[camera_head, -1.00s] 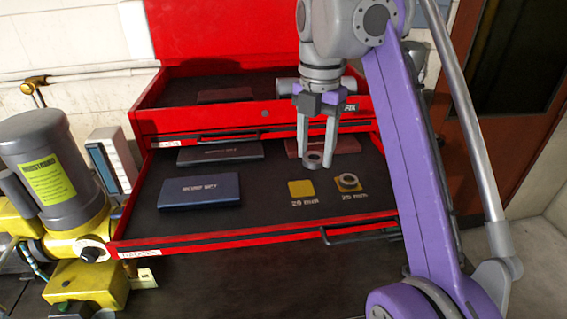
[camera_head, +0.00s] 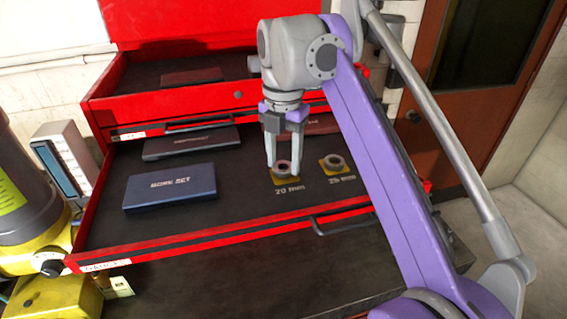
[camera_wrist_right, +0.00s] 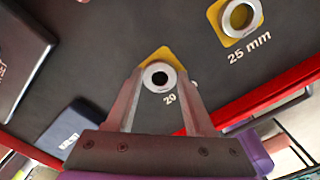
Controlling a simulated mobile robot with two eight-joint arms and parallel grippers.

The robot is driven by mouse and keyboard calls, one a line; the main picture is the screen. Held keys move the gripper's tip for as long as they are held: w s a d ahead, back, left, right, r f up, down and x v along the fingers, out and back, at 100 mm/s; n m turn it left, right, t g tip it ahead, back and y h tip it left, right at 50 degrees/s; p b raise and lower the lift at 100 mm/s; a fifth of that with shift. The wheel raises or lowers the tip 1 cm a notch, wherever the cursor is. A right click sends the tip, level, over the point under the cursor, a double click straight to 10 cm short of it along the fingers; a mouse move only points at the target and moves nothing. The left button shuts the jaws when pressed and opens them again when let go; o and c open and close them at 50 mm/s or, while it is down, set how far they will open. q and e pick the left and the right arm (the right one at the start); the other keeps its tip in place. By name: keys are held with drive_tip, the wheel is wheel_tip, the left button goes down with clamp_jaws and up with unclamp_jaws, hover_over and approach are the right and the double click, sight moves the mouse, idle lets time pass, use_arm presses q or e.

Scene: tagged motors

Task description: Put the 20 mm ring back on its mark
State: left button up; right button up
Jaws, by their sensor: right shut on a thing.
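The 20 mm ring (camera_head: 283,168) is a small grey ring between the fingertips of my right gripper (camera_head: 284,164), which is shut on it. It is over the yellow 20 mm mark (camera_head: 287,181) in the open drawer, and part of the mark shows around it. The right wrist view shows the ring (camera_wrist_right: 158,77) between the fingers, with the yellow mark (camera_wrist_right: 159,55) behind it. I cannot tell whether the ring touches the mark. My left gripper is out of view.
The 25 mm ring (camera_head: 334,161) sits on its own yellow mark to the right. A blue bore set case (camera_head: 170,187) lies left in the red drawer (camera_head: 220,241). More cases lie farther back. A yellow and grey machine (camera_head: 25,190) stands at left.

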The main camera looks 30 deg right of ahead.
drive_tip(key=shift+s+f, duration=0.15)
drive_tip(key=shift+s, duration=0.2)
drive_tip(key=shift+w+f, duration=0.15)
drive_tip(key=shift+w, duration=0.05)
drive_tip(key=o, duration=0.9)
drive_tip(key=shift+w, duration=0.1)
drive_tip(key=o, duration=0.4)
drive_tip(key=shift+s, duration=0.2)
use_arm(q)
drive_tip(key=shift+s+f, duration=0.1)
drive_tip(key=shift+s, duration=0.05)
use_arm(e)
drive_tip(key=shift+w, duration=0.1)
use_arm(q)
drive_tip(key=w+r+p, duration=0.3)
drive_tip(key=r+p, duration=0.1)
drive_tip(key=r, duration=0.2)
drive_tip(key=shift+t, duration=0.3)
use_arm(e)
wheel_tip(320, 180, up, 12)
